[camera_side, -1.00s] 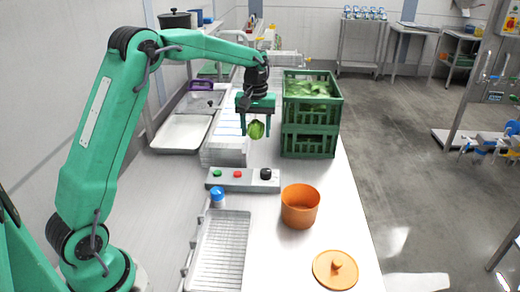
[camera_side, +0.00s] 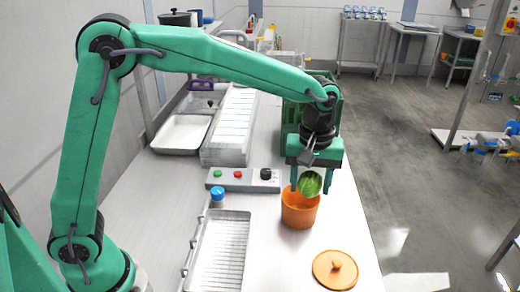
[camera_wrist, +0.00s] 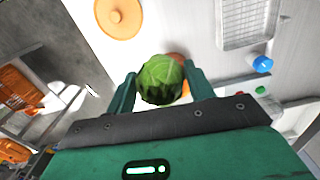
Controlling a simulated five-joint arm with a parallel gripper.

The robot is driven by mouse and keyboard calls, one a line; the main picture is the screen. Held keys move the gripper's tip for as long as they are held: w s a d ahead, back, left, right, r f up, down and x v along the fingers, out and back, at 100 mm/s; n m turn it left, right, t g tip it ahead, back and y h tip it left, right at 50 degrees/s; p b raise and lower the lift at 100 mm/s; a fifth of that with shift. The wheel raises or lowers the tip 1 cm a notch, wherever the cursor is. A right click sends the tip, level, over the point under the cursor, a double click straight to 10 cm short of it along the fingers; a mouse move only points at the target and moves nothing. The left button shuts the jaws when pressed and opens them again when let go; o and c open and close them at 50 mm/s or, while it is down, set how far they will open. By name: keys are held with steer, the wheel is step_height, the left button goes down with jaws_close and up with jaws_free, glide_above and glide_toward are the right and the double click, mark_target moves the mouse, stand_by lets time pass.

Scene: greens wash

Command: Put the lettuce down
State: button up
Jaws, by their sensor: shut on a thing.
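A green lettuce (camera_side: 310,183) is held between the fingers of my gripper (camera_side: 316,184), at the mouth of the orange pot (camera_side: 299,212) in the side view. Whether the lettuce is above the rim or partly inside it is hard to tell. In the wrist view the lettuce (camera_wrist: 160,80) sits between both fingers of my gripper (camera_wrist: 160,86) and hides most of the orange pot (camera_wrist: 181,59). The orange lid (camera_side: 335,269) lies flat on the table in front of the pot; it also shows in the wrist view (camera_wrist: 119,16).
A green crate (camera_side: 296,113) stands behind my gripper, partly hidden. The table's right edge is close to the pot.

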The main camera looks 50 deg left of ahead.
steer(key=shift+s+d, duration=0.5)
steer(key=shift+d, duration=0.25)
steer(key=shift+a, duration=0.1)
steer(key=w+a+f, duration=0.7)
steer(key=a, duration=0.1)
steer(key=shift+w+a, duration=0.35)
steer(key=shift+f, duration=2)
steer(key=shift+f, duration=0.6)
